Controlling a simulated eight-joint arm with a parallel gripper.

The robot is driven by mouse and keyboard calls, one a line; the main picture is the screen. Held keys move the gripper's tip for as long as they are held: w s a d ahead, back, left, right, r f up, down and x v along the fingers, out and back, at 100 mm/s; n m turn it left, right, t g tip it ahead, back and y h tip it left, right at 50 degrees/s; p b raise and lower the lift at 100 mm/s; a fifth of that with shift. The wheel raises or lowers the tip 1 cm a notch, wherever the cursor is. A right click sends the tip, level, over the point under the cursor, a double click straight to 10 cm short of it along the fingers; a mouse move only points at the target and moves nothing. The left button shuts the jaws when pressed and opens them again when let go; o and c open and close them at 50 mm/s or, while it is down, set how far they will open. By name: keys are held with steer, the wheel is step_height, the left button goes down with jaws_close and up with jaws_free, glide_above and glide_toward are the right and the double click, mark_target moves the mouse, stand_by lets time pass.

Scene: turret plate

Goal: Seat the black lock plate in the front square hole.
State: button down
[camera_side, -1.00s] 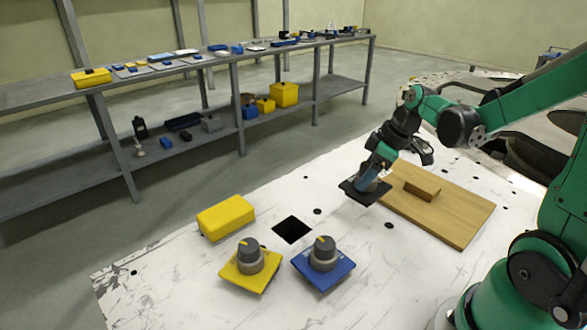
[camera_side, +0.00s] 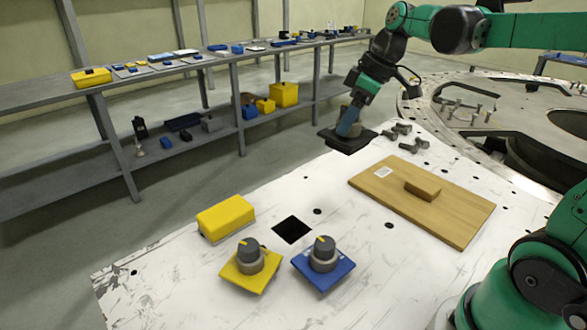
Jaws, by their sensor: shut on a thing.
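The black lock plate (camera_side: 348,141) is a flat dark square with a knob-like grip on top, partly hidden by my fingers. My gripper (camera_side: 350,124) is shut on it and holds it in the air, near the far edge of the white table. The plate looks roughly level. A dark square hole (camera_side: 292,230) is in the white table, empty, below and left of the plate in the picture. The plate is well apart from this hole. I cannot tell whether this is the front square hole.
A yellow plate (camera_side: 246,272) and a blue plate (camera_side: 323,264), both with grey knobs, lie near the hole. A yellow box (camera_side: 226,217) is left of it. A wooden board (camera_side: 420,204) with a block lies right. Metal clamps (camera_side: 415,146) and a round turret plate (camera_side: 500,110) are behind.

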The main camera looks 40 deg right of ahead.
steer(key=w+a+f, duration=0.1)
steer(key=a+f, duration=0.4)
steer(key=f, duration=0.2)
steer(key=w+a+f, duration=0.2)
steer(key=a+f, duration=0.3)
steer(key=f, duration=0.3)
steer(key=shift+w+a+f, duration=0.15)
steer(key=shift+w, duration=0.1)
steer(key=shift+f, duration=1.35)
stand_by(2.5)
jaws_free()
stand_by(0.4)
steer(key=shift+r, duration=0.15)
step_height(320, 180, up, 7)
stand_by(0.8)
